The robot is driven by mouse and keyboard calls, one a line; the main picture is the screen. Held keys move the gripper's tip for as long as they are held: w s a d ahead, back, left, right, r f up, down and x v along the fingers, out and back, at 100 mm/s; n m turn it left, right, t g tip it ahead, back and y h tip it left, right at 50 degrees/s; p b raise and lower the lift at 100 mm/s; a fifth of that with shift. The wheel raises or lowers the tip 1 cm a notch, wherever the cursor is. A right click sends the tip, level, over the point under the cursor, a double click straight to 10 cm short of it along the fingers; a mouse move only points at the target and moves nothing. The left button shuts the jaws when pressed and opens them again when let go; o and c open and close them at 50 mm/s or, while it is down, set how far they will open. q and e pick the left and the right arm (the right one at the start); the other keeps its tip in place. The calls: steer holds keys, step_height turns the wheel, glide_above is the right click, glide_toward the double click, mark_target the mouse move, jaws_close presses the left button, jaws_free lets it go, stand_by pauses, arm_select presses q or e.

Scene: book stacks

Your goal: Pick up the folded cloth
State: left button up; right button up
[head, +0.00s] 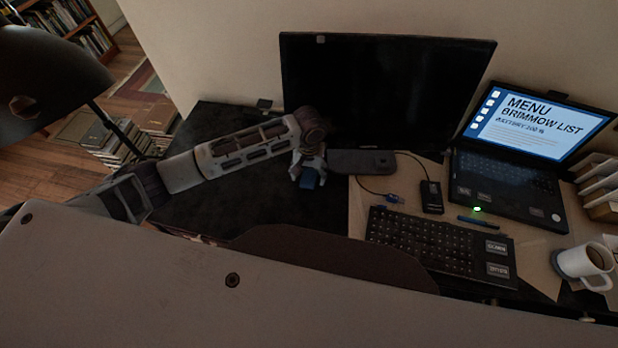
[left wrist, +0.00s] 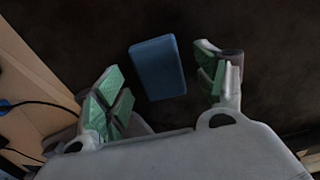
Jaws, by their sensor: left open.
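The folded cloth is a small blue block-like bundle (left wrist: 158,68) on the dark desk top, seen in the left wrist view. It also shows in the head view (head: 308,180), partly covered by my gripper. My left gripper (left wrist: 163,88) is open, with green-padded fingers on either side of the cloth's near end and a gap on both sides. In the head view my left gripper (head: 308,170) is above the cloth, in front of the monitor. Whether the fingers touch the desk cannot be told. My right gripper is in neither view.
A black monitor (head: 385,95) stands behind the cloth. A keyboard (head: 430,240), a small black drive (head: 431,197) with a cable, a laptop (head: 510,180) and a mug (head: 585,262) are to the right. The dark desk (head: 240,200) is bare left of the cloth.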

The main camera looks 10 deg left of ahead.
arm_select(q)
steer(key=shift+f, duration=0.4)
steer(key=c, duration=0.9)
